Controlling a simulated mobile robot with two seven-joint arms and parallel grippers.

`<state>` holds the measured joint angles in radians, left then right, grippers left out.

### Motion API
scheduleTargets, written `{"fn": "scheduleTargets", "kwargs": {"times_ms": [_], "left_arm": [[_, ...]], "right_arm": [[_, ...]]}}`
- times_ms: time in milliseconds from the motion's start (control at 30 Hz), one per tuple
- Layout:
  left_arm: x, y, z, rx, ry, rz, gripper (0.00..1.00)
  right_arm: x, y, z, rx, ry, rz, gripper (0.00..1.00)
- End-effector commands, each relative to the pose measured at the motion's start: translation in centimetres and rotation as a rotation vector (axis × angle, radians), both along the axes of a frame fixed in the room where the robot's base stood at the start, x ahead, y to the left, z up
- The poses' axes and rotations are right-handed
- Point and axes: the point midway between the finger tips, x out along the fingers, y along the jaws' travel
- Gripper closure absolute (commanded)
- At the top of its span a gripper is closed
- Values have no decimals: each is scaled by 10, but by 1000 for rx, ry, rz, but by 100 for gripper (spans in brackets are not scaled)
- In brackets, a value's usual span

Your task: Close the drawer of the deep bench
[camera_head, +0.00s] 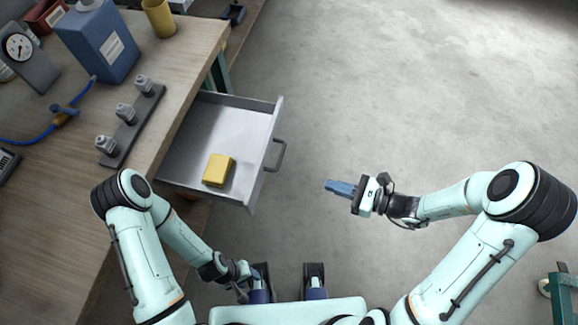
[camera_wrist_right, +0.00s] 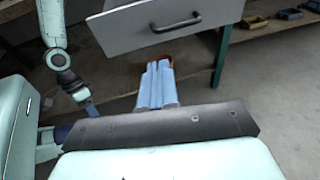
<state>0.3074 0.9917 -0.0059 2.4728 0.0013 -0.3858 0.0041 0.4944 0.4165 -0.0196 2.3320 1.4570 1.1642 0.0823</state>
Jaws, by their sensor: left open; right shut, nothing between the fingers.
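The grey drawer (camera_head: 215,130) of the bench (camera_head: 85,200) is pulled well out, and a yellow block (camera_head: 219,170) lies inside it. Its dark bar handle (camera_head: 278,156) is on the front panel, facing right. The drawer front (camera_wrist_right: 150,32) and handle (camera_wrist_right: 177,23) also show in the right wrist view. My right gripper (camera_head: 330,186) is shut and empty, to the right of the handle and apart from it. Its blue fingers (camera_wrist_right: 156,82) point toward the drawer front in the right wrist view. My left gripper (camera_head: 243,281) is open, low beside my base, apart from the drawer.
On the bench top stand a blue canister (camera_head: 98,42), a rack with several grey fittings (camera_head: 125,118), a gauge (camera_head: 20,48) and a yellow cup (camera_head: 158,18). Several small bins (camera_wrist_right: 289,14) lie beyond the bench leg. The concrete floor (camera_head: 400,90) right of the drawer is clear.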

Motion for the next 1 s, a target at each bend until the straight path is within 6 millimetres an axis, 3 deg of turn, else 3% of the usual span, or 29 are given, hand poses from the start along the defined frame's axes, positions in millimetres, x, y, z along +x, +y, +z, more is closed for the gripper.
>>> {"fn": "scheduleTargets", "kwargs": {"times_ms": [167,700,1000], "left_arm": [[0,0,0,0,1,0,51],[-1,0,-1,0,1,0,51],[0,0,-1,0,1,0,51]], "right_arm": [[9,16,-1,11,-3,-3,100],[57,106,-24,7,-2,-1,100],[66,120,-27,5,-3,-3,100]]}}
